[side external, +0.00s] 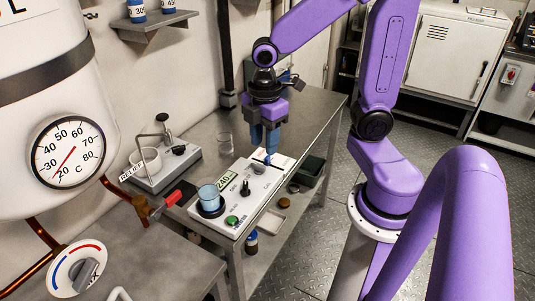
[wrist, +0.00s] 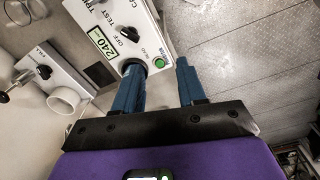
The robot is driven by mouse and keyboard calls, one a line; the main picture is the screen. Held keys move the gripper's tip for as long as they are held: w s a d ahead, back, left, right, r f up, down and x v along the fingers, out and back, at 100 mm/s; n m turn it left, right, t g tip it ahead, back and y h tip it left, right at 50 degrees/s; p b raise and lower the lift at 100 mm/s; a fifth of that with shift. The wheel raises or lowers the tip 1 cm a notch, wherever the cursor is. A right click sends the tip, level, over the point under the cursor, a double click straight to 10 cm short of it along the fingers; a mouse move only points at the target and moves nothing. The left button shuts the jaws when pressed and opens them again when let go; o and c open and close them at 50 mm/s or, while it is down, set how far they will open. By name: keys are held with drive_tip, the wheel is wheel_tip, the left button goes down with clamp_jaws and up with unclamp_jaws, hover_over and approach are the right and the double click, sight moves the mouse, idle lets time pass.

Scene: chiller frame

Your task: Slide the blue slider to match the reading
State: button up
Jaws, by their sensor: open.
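My gripper (side external: 265,146) points down over the far part of a white control box (side external: 229,211) in the side external view. Its two blue fingers stand apart with nothing seen between them; they also show in the wrist view (wrist: 159,66). A small blue piece (side external: 267,160), perhaps the slider, shows on the box just below the fingertips; I cannot tell whether they touch it. No slider can be made out in the wrist view. The round gauge (side external: 69,152) has a red needle pointing near 20 C. The box's green display (side external: 223,183) reads 240, clearer in the wrist view (wrist: 103,40).
A device with a white cup (side external: 146,161) and a red-handled valve (side external: 172,198) are to the left.

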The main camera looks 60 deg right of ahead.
drive_tip(key=w+d+f+n, duration=0.2)
drive_tip(key=w+d, duration=0.5)
drive_tip(key=d, duration=0.2)
drive_tip(key=n, duration=0.1)
hover_over(267, 160)
drive_tip(key=d, duration=0.1)
drive_tip(key=f, duration=1.9)
drive_tip(key=shift+w+d, duration=0.1)
drive_tip(key=shift+w, duration=0.15)
clamp_jaws()
